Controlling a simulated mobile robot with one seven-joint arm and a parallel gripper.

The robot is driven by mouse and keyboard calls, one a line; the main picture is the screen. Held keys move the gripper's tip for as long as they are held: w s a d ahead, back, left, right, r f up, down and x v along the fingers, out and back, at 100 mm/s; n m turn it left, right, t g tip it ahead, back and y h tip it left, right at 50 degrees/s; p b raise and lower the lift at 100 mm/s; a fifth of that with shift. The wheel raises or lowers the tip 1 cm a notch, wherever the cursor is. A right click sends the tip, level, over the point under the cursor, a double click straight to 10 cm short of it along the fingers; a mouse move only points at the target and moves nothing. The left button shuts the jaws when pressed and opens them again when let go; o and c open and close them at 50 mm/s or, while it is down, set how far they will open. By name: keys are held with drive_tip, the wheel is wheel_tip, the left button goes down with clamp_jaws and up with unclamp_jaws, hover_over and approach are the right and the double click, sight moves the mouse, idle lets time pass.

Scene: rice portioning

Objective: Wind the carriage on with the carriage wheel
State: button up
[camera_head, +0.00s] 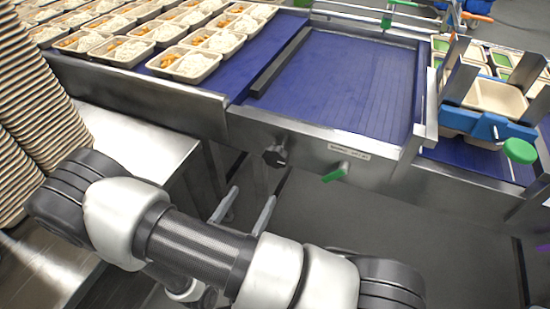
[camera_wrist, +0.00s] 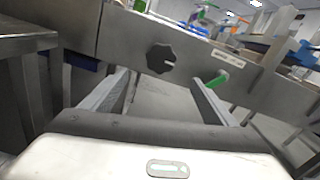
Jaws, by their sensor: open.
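A black lobed hand wheel (camera_head: 275,156) sits on the steel front panel below the blue belt. It also shows in the wrist view (camera_wrist: 161,58), straight ahead and above the space between my fingers. My gripper (camera_head: 243,208) is open and empty, its two fingers pointing toward the panel below the wheel. In the wrist view my gripper (camera_wrist: 160,84) has a wide gap with nothing in it, apart from the wheel. A dark bar (camera_head: 280,62) lies across the blue belt (camera_head: 345,85); I cannot tell whether it is the carriage.
A green lever (camera_head: 336,172) is right of the wheel, below a small label (camera_head: 348,150). Filled rice trays (camera_head: 192,65) crowd the belt's left part. Stacked trays (camera_head: 35,120) stand at far left by a steel table (camera_head: 135,138). A blue-clamped unit (camera_head: 487,125) is at right.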

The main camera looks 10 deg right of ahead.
sight(274, 160)
drive_tip(key=b+x, duration=0.1)
drive_tip(key=x, duration=1.6)
drive_tip(key=shift+d, duration=0.1)
drive_tip(key=c, duration=1)
drive_tip(key=shift+c, duration=0.2)
